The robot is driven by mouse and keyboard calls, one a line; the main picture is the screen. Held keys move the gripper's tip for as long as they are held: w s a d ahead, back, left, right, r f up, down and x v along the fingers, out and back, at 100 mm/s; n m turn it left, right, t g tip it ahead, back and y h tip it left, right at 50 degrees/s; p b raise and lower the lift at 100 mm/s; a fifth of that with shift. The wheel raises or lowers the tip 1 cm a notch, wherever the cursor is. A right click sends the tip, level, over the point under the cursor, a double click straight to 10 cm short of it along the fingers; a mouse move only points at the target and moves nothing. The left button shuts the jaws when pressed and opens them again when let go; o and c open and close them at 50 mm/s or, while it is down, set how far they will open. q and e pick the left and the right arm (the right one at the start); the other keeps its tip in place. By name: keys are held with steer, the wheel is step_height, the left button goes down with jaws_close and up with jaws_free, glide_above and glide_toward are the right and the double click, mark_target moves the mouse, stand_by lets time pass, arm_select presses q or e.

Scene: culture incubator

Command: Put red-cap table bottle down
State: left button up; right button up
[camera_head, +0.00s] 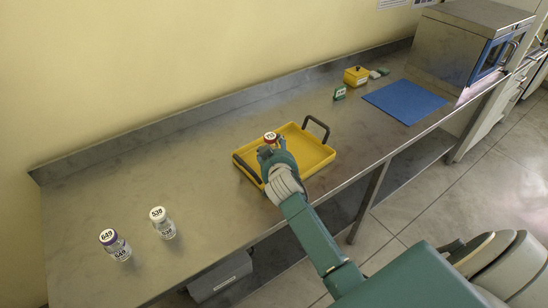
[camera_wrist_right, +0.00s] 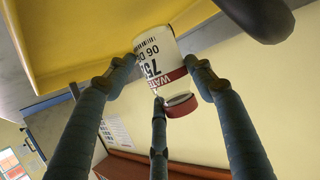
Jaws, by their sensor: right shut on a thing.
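The red-cap bottle (camera_head: 270,136) is in my right gripper (camera_head: 273,150), at the left part of the yellow tray (camera_head: 312,155). In the right wrist view the white-labelled bottle (camera_wrist_right: 156,58) shows between the gripper's fingers (camera_wrist_right: 160,72), with its red cap towards the bottom of the picture. The fingers are shut on it. I cannot tell whether the bottle's base touches the tray. In the head view the hand hides most of the bottle. My left gripper is out of view.
A purple-cap bottle (camera_head: 116,246) and a white-cap bottle (camera_head: 163,223) stand on the metal bench (camera_head: 105,190) at the left. A blue mat (camera_head: 405,101), yellow box (camera_head: 356,76) and incubator (camera_head: 460,45) are at the right. The tray has raised dark handles (camera_head: 318,123).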

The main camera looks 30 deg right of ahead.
step_height(320, 180, down, 4)
steer(key=shift+r, duration=0.15)
steer(key=o, duration=0.9)
steer(key=shift+s, duration=0.1)
steer(key=shift+o, duration=0.2)
steer(key=shift+s+a+r, duration=0.15)
steer(key=p+v, duration=0.4)
steer(key=v, duration=0.2)
steer(key=shift+s+r, duration=0.15)
steer(key=shift+s, duration=0.05)
steer(key=shift+s+a, duration=0.15)
steer(key=shift+s, duration=0.15)
